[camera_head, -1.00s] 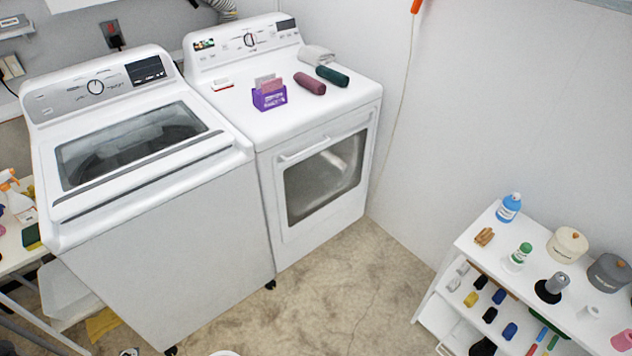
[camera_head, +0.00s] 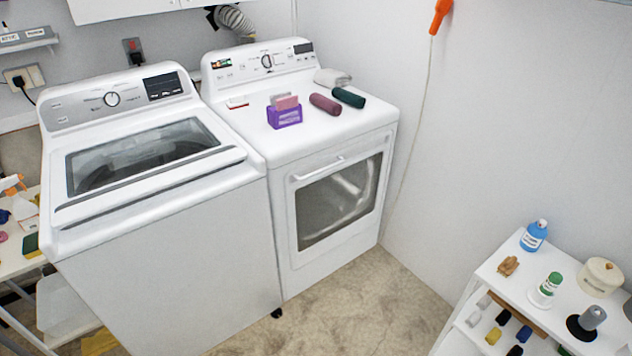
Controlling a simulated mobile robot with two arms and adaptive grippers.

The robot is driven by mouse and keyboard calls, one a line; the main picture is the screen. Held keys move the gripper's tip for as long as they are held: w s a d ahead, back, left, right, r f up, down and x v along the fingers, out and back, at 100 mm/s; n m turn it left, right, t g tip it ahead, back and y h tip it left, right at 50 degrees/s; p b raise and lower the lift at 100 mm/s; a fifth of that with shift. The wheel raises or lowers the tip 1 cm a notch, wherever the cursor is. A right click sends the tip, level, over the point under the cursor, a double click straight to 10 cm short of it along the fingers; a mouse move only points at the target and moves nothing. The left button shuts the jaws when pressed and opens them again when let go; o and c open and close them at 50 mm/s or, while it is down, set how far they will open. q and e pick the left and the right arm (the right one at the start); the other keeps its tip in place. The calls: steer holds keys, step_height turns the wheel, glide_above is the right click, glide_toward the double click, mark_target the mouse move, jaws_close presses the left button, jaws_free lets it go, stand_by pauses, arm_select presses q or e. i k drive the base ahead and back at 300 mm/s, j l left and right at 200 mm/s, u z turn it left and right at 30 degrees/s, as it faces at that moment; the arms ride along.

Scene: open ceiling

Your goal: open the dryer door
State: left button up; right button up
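The dryer (camera_head: 283,228) is the white front-loading machine in the middle of the head view, to the right of the top-loading washer. Its door (camera_head: 342,152) has a dark glass window and looks shut. A white bar handle (camera_head: 318,170) runs along the upper left of the door. Neither of my grippers shows in the head view.
The washer (camera_head: 160,255) stands directly left of the dryer. A purple box (camera_head: 286,118), rolled cloths (camera_head: 324,104) and a folded towel (camera_head: 331,78) lie on the dryer top. A white shelf unit (camera_head: 489,270) with bottles stands at lower right. Floor (camera_head: 372,300) before the dryer is clear.

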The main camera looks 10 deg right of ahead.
mark_target(303, 250)
steer(key=i+l, duration=0.4)
steer(key=i+l+z, duration=0.1)
steer(key=i+l, duration=0.3)
steer(key=i, duration=0.15)
